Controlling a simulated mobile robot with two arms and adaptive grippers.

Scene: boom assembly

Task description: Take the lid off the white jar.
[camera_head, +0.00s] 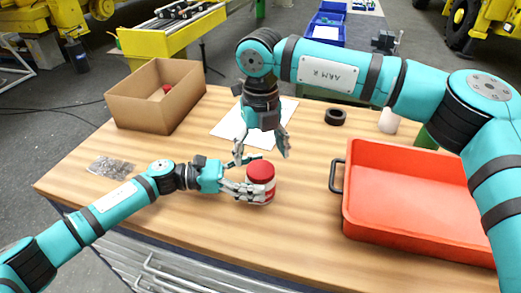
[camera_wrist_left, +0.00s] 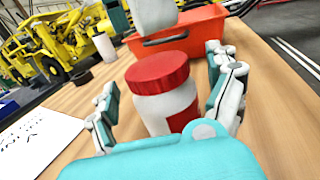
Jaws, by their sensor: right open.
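The white jar (camera_head: 270,196) with a red label stands upright on the wooden table, its red lid (camera_head: 260,171) on top. The jar (camera_wrist_left: 165,110) and its lid (camera_wrist_left: 157,70) also show in the left wrist view. My left gripper (camera_head: 250,188) is low at the jar's left side; in the left wrist view its fingers stand on either side of the jar with gaps visible, so it looks open. My right gripper (camera_head: 262,155) is open and empty, pointing down just above and behind the lid. A pale part hangs over the lid in the left wrist view; I cannot tell what it is.
An orange-red tray (camera_head: 420,225) with a dark handle lies to the right. A cardboard box (camera_head: 150,105) stands at the back left. A white sheet (camera_head: 228,122), a black ring (camera_head: 335,117) and a white cylinder (camera_head: 388,121) are behind. A clear bag (camera_head: 110,167) lies at the left.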

